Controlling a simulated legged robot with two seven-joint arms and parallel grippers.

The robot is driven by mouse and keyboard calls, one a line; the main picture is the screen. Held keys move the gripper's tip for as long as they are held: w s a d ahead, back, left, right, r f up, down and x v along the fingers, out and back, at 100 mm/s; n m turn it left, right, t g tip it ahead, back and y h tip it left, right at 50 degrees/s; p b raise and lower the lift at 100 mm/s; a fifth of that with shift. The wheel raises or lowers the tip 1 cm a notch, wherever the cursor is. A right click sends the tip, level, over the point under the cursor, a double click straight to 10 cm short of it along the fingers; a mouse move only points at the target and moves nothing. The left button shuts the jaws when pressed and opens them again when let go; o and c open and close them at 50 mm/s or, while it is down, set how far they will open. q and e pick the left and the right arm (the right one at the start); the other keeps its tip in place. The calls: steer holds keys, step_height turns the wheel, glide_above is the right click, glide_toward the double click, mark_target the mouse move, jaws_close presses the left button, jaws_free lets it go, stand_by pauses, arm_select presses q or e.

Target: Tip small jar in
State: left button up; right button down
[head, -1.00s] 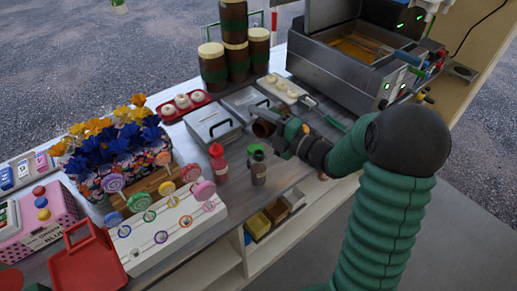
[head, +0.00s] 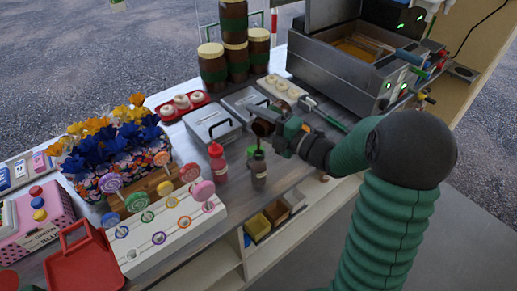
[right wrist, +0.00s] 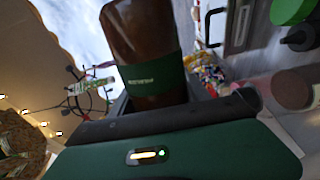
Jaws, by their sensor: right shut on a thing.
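My right gripper (head: 289,134) is shut on a small brown jar (head: 263,126) with a green band. The jar is held above the counter, tilted over a green round thing (head: 254,149). A thin dark line shows between the jar and the green thing; I cannot tell whether it is flowing contents. In the right wrist view the jar (right wrist: 148,45) fills the space before the jaws, and its mouth is out of sight. My left gripper is not in view.
A red bottle (head: 217,163) and a dark bottle (head: 259,171) stand close below the jar. Lidded steel tubs (head: 212,125) lie behind. A fryer (head: 345,80) is at the back right. A lollipop stand (head: 165,228) is at the front left.

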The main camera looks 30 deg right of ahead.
stand_by(0.6)
steer(key=shift+n+b, duration=0.4)
steer(key=shift+b, duration=0.25)
steer(key=shift+a, duration=0.1)
steer(key=shift+r, duration=0.15)
stand_by(0.4)
steer(key=shift+n+b, duration=0.5)
steer(key=shift+b, duration=0.2)
steer(key=shift+a+r+n+b, duration=0.1)
steer(key=shift+a+n+b, duration=0.05)
steer(key=shift+n+b, duration=0.2)
